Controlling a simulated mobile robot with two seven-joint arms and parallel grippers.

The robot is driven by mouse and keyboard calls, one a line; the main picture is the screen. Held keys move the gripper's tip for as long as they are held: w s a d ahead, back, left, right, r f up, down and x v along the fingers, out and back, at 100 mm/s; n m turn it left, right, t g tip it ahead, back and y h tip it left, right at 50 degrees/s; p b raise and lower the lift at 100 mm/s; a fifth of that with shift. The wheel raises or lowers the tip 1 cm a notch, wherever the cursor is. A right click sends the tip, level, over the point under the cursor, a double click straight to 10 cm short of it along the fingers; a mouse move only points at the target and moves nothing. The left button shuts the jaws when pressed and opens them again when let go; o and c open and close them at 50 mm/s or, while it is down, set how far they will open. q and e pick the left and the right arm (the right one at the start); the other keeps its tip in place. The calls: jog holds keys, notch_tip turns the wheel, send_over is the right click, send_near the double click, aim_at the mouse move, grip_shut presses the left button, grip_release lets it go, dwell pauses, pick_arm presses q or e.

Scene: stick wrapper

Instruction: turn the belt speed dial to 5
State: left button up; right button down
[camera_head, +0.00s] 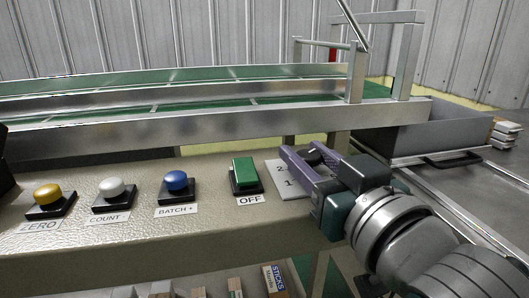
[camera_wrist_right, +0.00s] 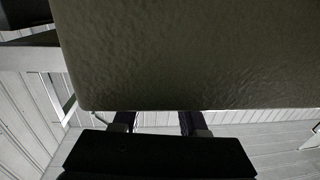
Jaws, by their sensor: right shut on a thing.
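The belt speed dial (camera_head: 314,157) is a black knob at the right end of the beige panel. A pale scale plate (camera_head: 286,181) lies under it, with the figures 2 and 1 showing; the rest of the scale is hidden by my gripper. My right gripper (camera_head: 312,163) has its purple fingers on either side of the knob and is shut on it. The dial's pointer cannot be made out. In the right wrist view the fingers (camera_wrist_right: 159,122) show in part below the panel's edge, and the dial is hidden. My left gripper is not in view.
The beige panel (camera_head: 130,235) carries a green OFF switch (camera_head: 244,174) close left of the dial, then blue (camera_head: 177,181), white (camera_head: 115,188) and yellow (camera_head: 47,194) buttons. A conveyor rail (camera_head: 200,124) runs behind. A grey bin (camera_head: 415,132) stands at right.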

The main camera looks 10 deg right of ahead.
jog(key=shift+m+h, duration=0.7)
jog(key=shift+h, duration=0.4)
jog(key=c, duration=0.5)
grip_release()
jog(key=s, duration=1)
jog(key=shift+d+p, duration=0.1)
jog(key=shift+p, duration=0.3)
jog(key=shift+o, duration=0.2)
